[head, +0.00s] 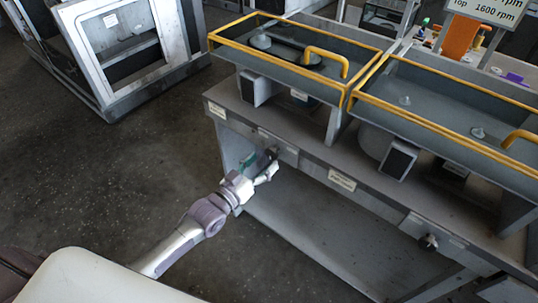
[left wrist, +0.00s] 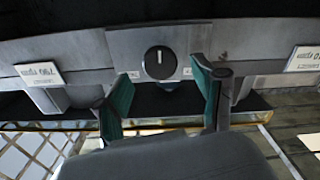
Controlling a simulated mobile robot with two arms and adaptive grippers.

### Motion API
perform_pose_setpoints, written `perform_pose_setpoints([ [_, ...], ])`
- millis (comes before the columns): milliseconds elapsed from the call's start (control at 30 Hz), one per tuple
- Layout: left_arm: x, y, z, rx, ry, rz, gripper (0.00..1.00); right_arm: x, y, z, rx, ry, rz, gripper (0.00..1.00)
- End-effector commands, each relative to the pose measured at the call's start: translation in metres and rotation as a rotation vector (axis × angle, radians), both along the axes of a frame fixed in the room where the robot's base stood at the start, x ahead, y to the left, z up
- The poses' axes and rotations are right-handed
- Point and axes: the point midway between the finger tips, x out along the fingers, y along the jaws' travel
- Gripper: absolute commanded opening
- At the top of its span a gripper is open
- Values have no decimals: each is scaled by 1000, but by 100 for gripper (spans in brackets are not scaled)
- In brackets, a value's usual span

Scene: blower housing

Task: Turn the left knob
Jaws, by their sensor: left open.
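The left knob (left wrist: 160,62) is a round dark knob with a light pointer line, on a grey plate on the front of the bench. In the left wrist view it lies just beyond and between the two fingertips, apart from both. My left gripper (left wrist: 163,82) is open and empty, with green pads facing each other. In the head view my left gripper (head: 262,164) is at the bench front by the left control plate (head: 285,151), and it hides the left knob there. The right gripper is not in view.
A second knob (head: 428,241) sits on the bench front at the right. Above, two grey housings with yellow rails (head: 277,60) stand on the bench (head: 300,129). A grey-framed cabinet (head: 125,45) stands at the upper left. The floor (head: 110,160) left of the bench is clear.

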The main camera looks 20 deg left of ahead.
Motion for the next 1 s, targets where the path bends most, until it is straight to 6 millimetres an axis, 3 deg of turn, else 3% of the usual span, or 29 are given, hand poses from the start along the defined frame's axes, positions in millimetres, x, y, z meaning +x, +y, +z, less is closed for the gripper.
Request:
perform_pose_setpoints([
  [200, 27, -10, 0, 0, -1, 0, 69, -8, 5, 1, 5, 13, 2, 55],
  [600, 33, -12, 0, 0, 1, 0, 69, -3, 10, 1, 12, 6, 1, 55],
  [900, 33, -12, 0, 0, 0, 0, 19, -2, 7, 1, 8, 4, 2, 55],
  [967, 33, -12, 0, 0, 0, 0, 9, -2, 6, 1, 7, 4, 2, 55],
  [1000, 33, -12, 0, 1, 0, 0, 9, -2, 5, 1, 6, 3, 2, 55],
])
